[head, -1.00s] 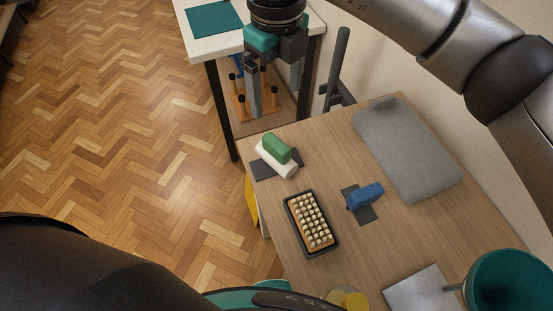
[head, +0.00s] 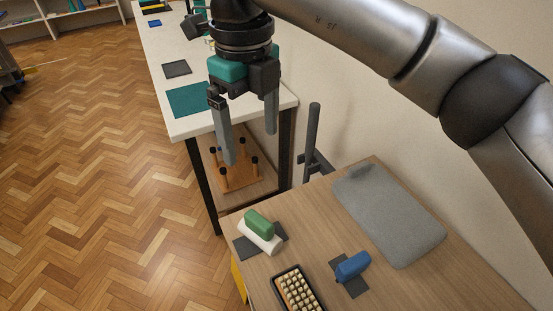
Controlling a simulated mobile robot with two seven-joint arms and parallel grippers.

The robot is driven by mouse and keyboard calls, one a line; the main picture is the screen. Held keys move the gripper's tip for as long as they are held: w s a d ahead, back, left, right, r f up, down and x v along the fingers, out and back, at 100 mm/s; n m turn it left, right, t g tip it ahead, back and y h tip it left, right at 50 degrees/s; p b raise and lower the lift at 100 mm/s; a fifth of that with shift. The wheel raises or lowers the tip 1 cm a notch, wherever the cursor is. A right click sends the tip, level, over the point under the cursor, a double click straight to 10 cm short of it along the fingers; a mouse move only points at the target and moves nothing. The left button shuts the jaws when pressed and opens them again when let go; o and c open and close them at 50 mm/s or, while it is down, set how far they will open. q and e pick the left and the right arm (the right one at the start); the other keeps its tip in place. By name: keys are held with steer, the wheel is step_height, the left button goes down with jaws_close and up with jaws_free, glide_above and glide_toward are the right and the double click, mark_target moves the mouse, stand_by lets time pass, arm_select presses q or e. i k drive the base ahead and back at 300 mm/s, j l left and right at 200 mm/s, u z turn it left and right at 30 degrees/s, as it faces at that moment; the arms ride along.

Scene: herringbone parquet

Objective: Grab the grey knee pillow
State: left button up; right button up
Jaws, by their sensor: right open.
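My left gripper is not in view.
On the wooden table (head: 312,213) are a green block (head: 258,223) on a white roll (head: 262,243), a blue block (head: 353,266) on a dark mat, and a tray of pale pieces (head: 292,292). A dark upright post (head: 312,140) stands behind. The white table (head: 180,40) is at the left.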

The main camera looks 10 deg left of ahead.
mark_target(403, 230)
steer(key=k+j, duration=0.1)
steer(key=k, duration=0.4)
steer(key=k+j, duration=0.15)
steer(key=k, duration=0.35)
steer(key=k+j, duration=0.1)
steer(key=k, duration=0.4)
